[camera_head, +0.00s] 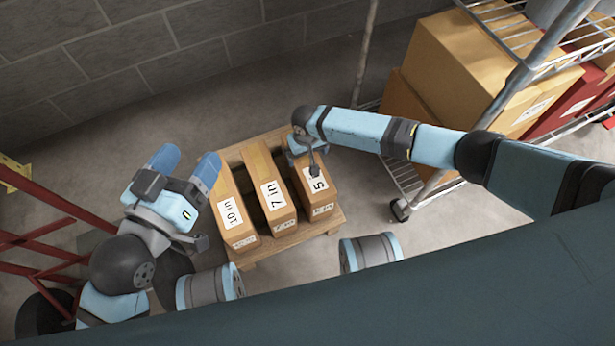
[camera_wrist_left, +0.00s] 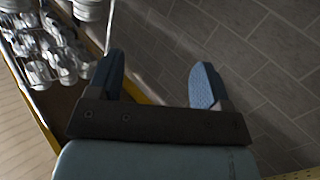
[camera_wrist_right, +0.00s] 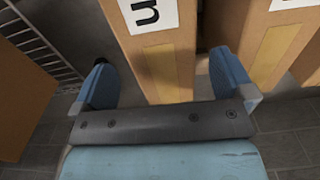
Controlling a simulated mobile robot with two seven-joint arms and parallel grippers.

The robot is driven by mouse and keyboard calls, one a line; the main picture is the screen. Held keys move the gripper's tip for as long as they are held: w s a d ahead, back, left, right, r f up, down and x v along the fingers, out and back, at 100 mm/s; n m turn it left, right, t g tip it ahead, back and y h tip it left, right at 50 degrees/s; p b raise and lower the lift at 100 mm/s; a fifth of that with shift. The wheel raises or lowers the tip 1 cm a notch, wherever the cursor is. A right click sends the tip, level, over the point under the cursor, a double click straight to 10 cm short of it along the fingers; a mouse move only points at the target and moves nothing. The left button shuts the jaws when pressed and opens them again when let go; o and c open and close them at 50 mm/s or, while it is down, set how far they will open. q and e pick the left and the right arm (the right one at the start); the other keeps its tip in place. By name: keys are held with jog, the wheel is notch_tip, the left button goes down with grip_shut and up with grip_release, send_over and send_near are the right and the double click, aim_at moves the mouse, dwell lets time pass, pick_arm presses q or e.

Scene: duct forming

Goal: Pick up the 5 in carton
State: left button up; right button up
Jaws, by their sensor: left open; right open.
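The 5 in carton (camera_head: 323,198) stands at the right end of a row of three brown cartons on a wooden pallet. The 7 in carton (camera_head: 262,165) is in the middle and the 10 in carton (camera_head: 232,215) is on the left. My right gripper (camera_head: 309,160) is over the 5 in carton, its fingers partly hidden. In the right wrist view its fingers are open, with the labelled, taped carton (camera_wrist_right: 162,68) ahead between them; contact cannot be told. My left gripper (camera_head: 186,164) is open and empty, left of the 10 in carton.
The pallet (camera_head: 290,242) rests on a concrete floor. A wheeled wire rack (camera_head: 407,185) with large boxes (camera_head: 460,65) stands at the right. Red metal framing (camera_head: 45,190) is at the left, and a block wall (camera_head: 120,55) is behind.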

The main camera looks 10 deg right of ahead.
aim_at(307, 162)
notch_tip(307, 162, down, 4)
jog(key=b, duration=0.2)
jog(key=shift+s+d+f+b, duration=0.15)
jog(key=shift+f+b, duration=0.05)
jog(key=shift+b, duration=0.15)
jog(key=shift+f, duration=0.2)
pick_arm(q)
jog(key=shift+w+a+f+m+t, duration=0.25)
jog(key=shift+w+a+m, duration=0.2)
jog(key=shift+w+m, duration=0.4)
pick_arm(e)
jog(key=shift+r, duration=0.1)
jog(key=c, duration=1.3)
pick_arm(q)
jog(key=shift+s, duration=0.1)
pick_arm(e)
jog(key=shift+c, duration=1.2)
jog(key=shift+r, duration=0.1)
